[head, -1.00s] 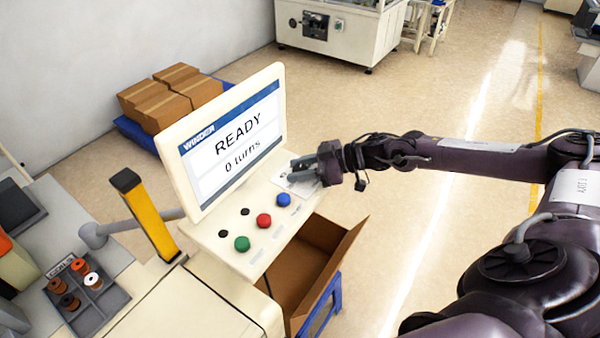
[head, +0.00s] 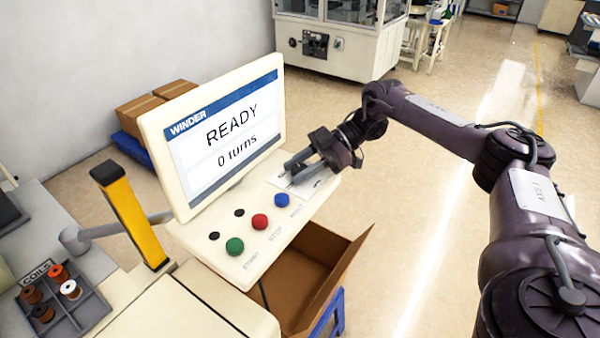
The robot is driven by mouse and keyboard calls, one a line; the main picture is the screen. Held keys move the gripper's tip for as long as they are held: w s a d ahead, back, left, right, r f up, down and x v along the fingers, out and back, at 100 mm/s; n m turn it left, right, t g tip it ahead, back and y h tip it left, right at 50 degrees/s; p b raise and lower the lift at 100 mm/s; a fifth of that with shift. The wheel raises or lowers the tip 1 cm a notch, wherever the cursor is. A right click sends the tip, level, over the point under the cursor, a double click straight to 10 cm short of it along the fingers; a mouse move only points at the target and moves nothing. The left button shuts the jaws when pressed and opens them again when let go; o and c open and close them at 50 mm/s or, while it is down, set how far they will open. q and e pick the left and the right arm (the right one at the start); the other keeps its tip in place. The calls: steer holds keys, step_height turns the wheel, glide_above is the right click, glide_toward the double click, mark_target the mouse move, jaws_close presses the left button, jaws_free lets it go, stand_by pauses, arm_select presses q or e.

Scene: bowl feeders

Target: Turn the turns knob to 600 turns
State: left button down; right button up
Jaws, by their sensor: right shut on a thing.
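The winder's screen (head: 225,130) reads "READY" and "0 turns". Below it is a cream control panel (head: 215,262) with green, red and blue buttons. My right gripper (head: 290,168) is at the panel's far right end, over a white label plate (head: 300,188), close to the screen's right edge. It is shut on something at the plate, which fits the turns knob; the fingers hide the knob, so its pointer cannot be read. My left gripper is out of view.
The green (head: 235,246), red (head: 260,222) and blue (head: 281,200) buttons stand near the gripper. An open cardboard box (head: 345,268) is below the panel. A yellow post (head: 132,215) and a coil tray (head: 85,312) are left.

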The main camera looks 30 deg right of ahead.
mark_target(300, 167)
stand_by(0.3)
steer(key=o, duration=1)
steer(key=shift+d+g, duration=0.2)
steer(key=shift+g, duration=0.1)
steer(key=shift+d+r+b, duration=0.1)
steer(key=shift+d+b, duration=0.2)
steer(key=shift+b, duration=0.15)
steer(key=shift+b+v, duration=0.4)
steer(key=shift+v, duration=0.55)
steer(key=shift+d+r, duration=0.15)
steer(key=shift+r, duration=0.05)
steer(key=shift+p+v, duration=0.45)
steer(key=shift+v, duration=1.8)
